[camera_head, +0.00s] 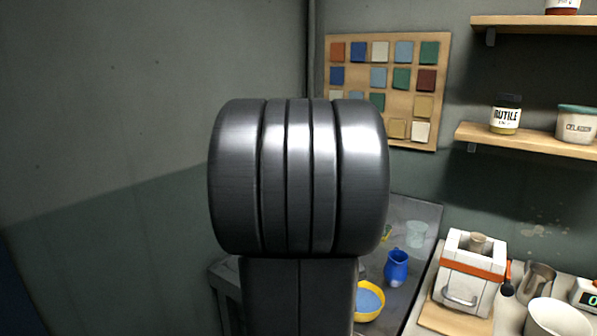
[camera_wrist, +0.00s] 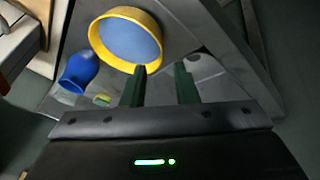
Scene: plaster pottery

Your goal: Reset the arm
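My gripper (camera_wrist: 161,78) shows in the wrist view with its two dark green fingers apart and nothing between them. In the head view, my arm fills the middle and hides my gripper.
A white-and-orange mould (camera_head: 470,268), a metal pitcher (camera_head: 536,283) and a white bowl (camera_head: 556,318) crowd the right counter. Shelves hang above it.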

